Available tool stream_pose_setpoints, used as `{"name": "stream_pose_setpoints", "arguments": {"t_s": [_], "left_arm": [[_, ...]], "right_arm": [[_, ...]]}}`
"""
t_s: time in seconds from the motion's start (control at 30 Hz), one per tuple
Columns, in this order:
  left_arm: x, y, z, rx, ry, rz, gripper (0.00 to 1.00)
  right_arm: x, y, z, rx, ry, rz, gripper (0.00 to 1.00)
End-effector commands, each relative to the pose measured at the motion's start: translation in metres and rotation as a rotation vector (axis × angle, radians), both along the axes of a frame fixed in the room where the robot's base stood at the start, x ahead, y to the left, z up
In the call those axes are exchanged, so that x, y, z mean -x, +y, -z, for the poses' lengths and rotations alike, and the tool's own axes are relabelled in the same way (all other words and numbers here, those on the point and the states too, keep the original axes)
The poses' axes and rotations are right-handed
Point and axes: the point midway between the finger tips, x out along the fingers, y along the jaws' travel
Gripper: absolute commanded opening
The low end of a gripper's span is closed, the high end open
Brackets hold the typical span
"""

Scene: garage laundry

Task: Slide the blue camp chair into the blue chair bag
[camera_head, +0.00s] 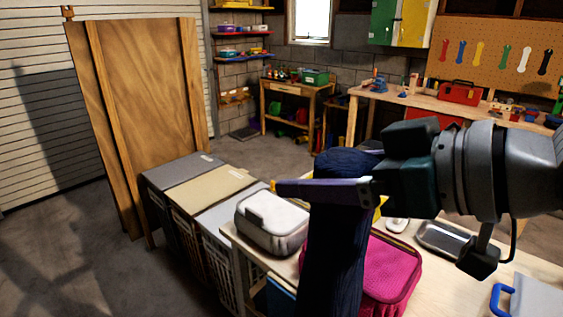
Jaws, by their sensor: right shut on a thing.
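A long dark navy bundle, which looks like the folded blue camp chair (335,250), stands upright in front of the table. Its top is rounded and its lower end runs out of the picture. My right gripper (325,188) comes in from the right and is shut on it near the top, with a finger lying across its near side. I cannot make out a separate blue chair bag. My left gripper is not in view.
The table (405,234) holds a grey-white case (272,222), a pink case (392,268) and a metal tray (446,240). Lidded bins (210,188) stand to its left, near a leaning wooden panel (142,110). A workbench (430,102) lies behind. The floor between is clear.

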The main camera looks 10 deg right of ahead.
Motion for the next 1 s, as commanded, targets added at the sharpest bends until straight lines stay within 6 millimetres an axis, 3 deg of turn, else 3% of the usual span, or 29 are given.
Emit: {"name": "stream_pose_setpoints", "arguments": {"t_s": [0.7,1.0], "left_arm": [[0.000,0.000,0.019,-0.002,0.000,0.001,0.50],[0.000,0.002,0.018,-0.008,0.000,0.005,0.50]], "right_arm": [[-0.002,0.000,0.021,-0.005,-0.010,0.000,0.00],[-0.002,0.001,0.021,-0.006,-0.011,-0.001,0.00]]}}
